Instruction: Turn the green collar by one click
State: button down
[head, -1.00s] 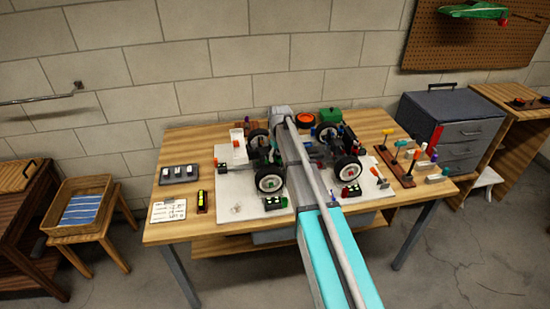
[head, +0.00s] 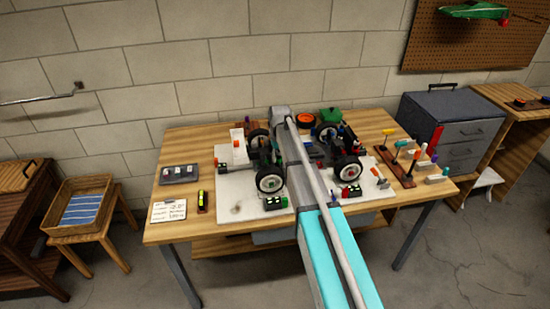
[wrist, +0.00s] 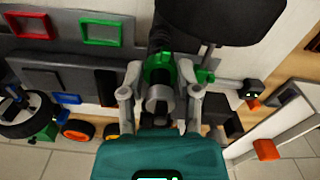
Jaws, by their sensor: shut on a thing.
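The green collar (wrist: 158,72) sits on a dark shaft of the car, near the top middle of the wrist view. My gripper (wrist: 160,90) has one finger on each side of it and is shut on it. A grey cylindrical part lies between the fingers, just below the green ring. Where the finger pads touch the collar is partly hidden. In the head view, the car shows as black wheels with white rims, such as the near left wheel (head: 270,178). My arm reaches across its middle and hides the collar and my gripper.
The wooden table (head: 225,227) carries a row of coloured-handled tools (head: 405,160) at the right and a dark tray (head: 179,173) at the left. Red (wrist: 30,25) and green (wrist: 100,28) frames lie left of my gripper in the wrist view. A large black part (wrist: 220,20) is close at upper right.

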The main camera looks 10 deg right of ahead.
jog(key=m, duration=0.4)
jog(key=shift+w+a+m, duration=0.1)
jog(key=shift+m, duration=2.3)
jog(key=shift+c, duration=1.6)
grip_release()
jog(key=shift+r, duration=0.1)
